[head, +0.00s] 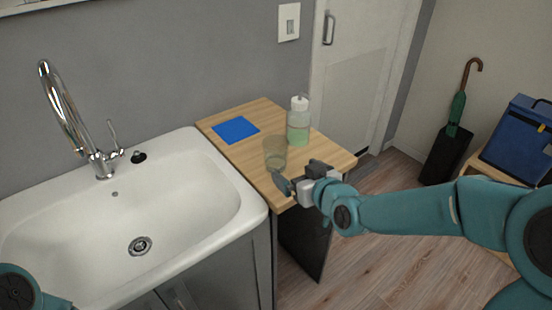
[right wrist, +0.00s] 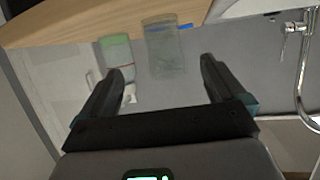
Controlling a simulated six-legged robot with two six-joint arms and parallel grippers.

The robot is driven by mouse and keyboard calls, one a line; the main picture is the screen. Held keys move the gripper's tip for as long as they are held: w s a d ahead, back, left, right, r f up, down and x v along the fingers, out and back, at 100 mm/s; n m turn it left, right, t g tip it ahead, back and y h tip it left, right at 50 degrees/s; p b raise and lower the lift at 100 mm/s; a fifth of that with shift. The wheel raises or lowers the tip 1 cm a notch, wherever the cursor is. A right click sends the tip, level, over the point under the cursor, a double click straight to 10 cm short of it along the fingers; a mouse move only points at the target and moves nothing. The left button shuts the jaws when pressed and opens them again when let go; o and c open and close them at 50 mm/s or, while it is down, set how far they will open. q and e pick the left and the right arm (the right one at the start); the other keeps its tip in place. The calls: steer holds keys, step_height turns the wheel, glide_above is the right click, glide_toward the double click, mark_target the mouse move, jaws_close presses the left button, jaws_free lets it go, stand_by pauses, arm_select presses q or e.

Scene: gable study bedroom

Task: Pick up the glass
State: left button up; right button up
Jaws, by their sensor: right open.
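A clear, slightly grey glass (head: 275,153) stands upright on the wooden counter (head: 250,112), near its front part. My right gripper (head: 297,178) is open and empty, just in front of the glass and a little to its right, at the counter's near edge. In the right wrist view the glass (right wrist: 163,48) appears beyond and between the two open fingertips (right wrist: 160,68), apart from them. The wrist picture is upside down. My left gripper is out of view; only a teal part of that arm shows at the lower left.
A soap bottle with green liquid and white cap (head: 298,122) stands close behind the glass, to its right. A blue square (head: 236,130) lies flat on the counter. A white sink (head: 180,200) with a chrome faucet (head: 75,120) is left. An umbrella stand (head: 445,155) is far right.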

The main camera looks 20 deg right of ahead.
mark_target(283, 163)
steer(key=x, duration=0.8)
steer(key=p+x, duration=0.1)
steer(key=x, duration=0.2)
steer(key=shift+w+a, duration=0.25)
steer(key=shift+a, duration=0.05)
steer(key=shift+s, duration=0.1)
steer(key=c, duration=1.2)
